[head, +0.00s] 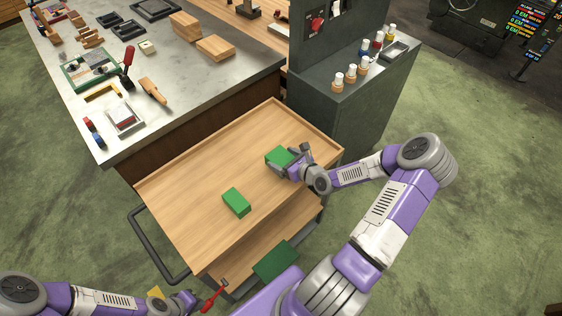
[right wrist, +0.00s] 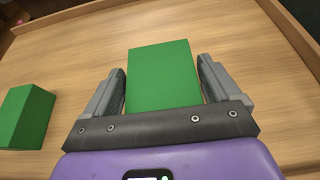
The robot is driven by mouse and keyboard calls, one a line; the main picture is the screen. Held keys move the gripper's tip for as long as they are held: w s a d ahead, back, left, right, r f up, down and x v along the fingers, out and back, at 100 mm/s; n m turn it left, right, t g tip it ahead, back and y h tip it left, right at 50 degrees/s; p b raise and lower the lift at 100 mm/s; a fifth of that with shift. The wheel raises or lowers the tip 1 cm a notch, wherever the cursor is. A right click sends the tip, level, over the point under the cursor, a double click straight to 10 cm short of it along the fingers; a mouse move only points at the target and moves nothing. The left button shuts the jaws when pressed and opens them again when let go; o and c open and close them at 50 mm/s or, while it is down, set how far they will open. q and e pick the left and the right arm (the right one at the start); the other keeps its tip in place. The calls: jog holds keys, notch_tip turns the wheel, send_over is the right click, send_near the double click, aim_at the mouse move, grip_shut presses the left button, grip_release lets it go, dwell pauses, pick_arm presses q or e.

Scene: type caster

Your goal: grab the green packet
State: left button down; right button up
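Two green packets lie on the wooden top of the cart (head: 185,180). One green packet (head: 277,155) is towards the back right; in the right wrist view this packet (right wrist: 163,78) lies between the fingers of my right gripper (right wrist: 163,85). Narrow gaps show beside it, so the gripper looks open around it. In the head view my right gripper (head: 291,160) partly covers that packet. The other green packet (head: 237,202) lies apart, nearer the front; it also shows at the left of the right wrist view (right wrist: 24,117). My left gripper (head: 187,303) is low at the bottom edge, its fingers unclear.
The cart has a raised rim and a black handle (head: 150,250). A grey workbench (head: 190,75) with tools and wooden blocks stands behind. A dark cabinet (head: 340,110) with small bottles is at the back right. A red tool (head: 213,296) shows beside my left gripper.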

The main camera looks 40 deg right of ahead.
jog(key=c, duration=1.4)
jog(key=shift+w+r, duration=0.1)
jog(key=shift+r, duration=0.05)
grip_shut()
jog(key=shift+r, duration=0.1)
